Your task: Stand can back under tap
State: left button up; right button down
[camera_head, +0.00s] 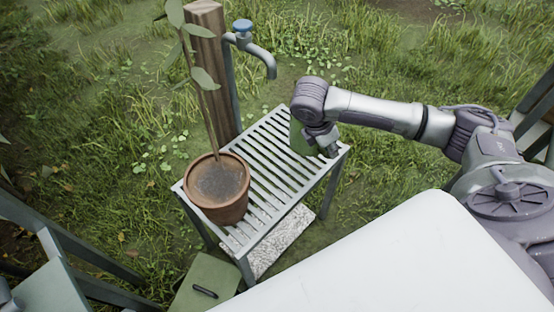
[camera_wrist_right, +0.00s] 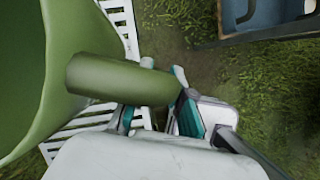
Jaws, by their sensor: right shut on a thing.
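A green watering can (camera_head: 299,137) is at the right end of the slatted metal stand (camera_head: 265,172), partly hidden behind my right gripper (camera_head: 329,147). In the right wrist view the can's wide green body (camera_wrist_right: 25,75) fills the left side, and a thick green bar of it (camera_wrist_right: 115,80) runs between the teal-padded fingers of the right gripper (camera_wrist_right: 155,108). The right gripper is shut on this bar. I cannot tell whether the can's base touches the slats. The grey tap (camera_head: 264,56) with a blue knob is left of and behind the can. My left gripper is not seen.
A potted plant (camera_head: 217,189) stands on the stand's near left end, beside the wooden post (camera_head: 210,70). A pale slab (camera_head: 280,240) is underneath. A green box (camera_head: 205,285) is in front. A crate (camera_wrist_right: 265,38) with a blue thing inside shows in the wrist view.

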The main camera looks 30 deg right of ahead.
jog(key=shift+w+a+f+b, duration=0.2)
jog(key=shift+w+a+f, duration=1)
jog(key=shift+a+f, duration=0.45)
jog(key=shift+w+a+f+b, duration=0.15)
jog(key=shift+w+a+f, duration=1.1)
jog(key=shift+f, duration=0.65)
jog(key=shift+w+a+f+b, duration=0.2)
jog(key=shift+w+a+f, duration=0.9)
jog(key=shift+a+f, duration=0.6)
jog(key=shift+d+f, duration=0.15)
jog(key=shift+f, duration=0.05)
jog(key=c, duration=1.1)
grip_release()
jog(key=shift+o, duration=0.2)
jog(key=v, duration=1.2)
jog(key=shift+p, duration=0.45)
jog(key=shift+s+r, duration=0.1)
